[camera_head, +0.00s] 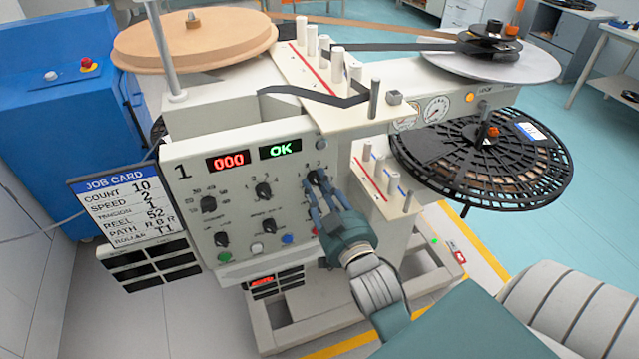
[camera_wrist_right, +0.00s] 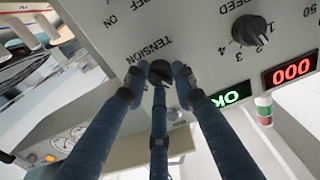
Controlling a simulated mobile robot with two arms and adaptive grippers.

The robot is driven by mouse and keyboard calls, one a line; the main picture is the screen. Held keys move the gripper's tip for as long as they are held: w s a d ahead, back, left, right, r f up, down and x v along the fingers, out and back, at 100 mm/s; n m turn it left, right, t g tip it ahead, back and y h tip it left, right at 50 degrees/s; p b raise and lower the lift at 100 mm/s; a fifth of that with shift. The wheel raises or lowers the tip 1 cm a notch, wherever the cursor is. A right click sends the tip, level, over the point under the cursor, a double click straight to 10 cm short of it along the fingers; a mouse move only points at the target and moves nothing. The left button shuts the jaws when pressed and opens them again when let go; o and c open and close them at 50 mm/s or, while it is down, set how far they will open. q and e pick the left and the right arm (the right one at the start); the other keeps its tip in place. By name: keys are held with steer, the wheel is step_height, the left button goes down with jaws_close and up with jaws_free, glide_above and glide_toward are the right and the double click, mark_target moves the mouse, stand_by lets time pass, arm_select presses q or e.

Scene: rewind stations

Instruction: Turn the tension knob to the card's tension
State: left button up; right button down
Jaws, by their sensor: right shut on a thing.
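The tension knob (camera_head: 317,177) is a small black dial at the upper right of the cream control panel (camera_head: 190,180). In the right wrist view the tension knob (camera_wrist_right: 160,72) sits beside the word TENSION, upside down there. My right gripper (camera_head: 316,190) is shut on this knob; in the wrist view its blue fingers (camera_wrist_right: 160,84) close around it from the sides and below. The fingers hide part of the dial, and I cannot read its setting. The job card (camera_head: 128,205) at the panel's left reads tension 1, speed 2, count 10. My left gripper is not in view.
The speed knob (camera_head: 263,190) is left of the gripper, with other knobs and coloured buttons below. A red display (camera_head: 228,160) reads 000; a green one (camera_head: 281,149) reads OK. A black reel (camera_head: 480,165) is at right, a blue cabinet (camera_head: 75,120) at left.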

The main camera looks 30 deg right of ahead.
mark_target(312, 139)
steer(key=n+p, duration=0.2)
steer(key=n, duration=0.2)
steer(key=shift+r, duration=0.15)
steer(key=shift+n+p, duration=0.9)
steer(key=shift+n, duration=0.9)
steer(key=c, duration=1.4)
jaws_free()
steer(key=shift+w+f, duration=0.1)
steer(key=shift+f, duration=0.1)
step_height(312, 139, up, 10)
steer(key=shift+r, duration=0.1)
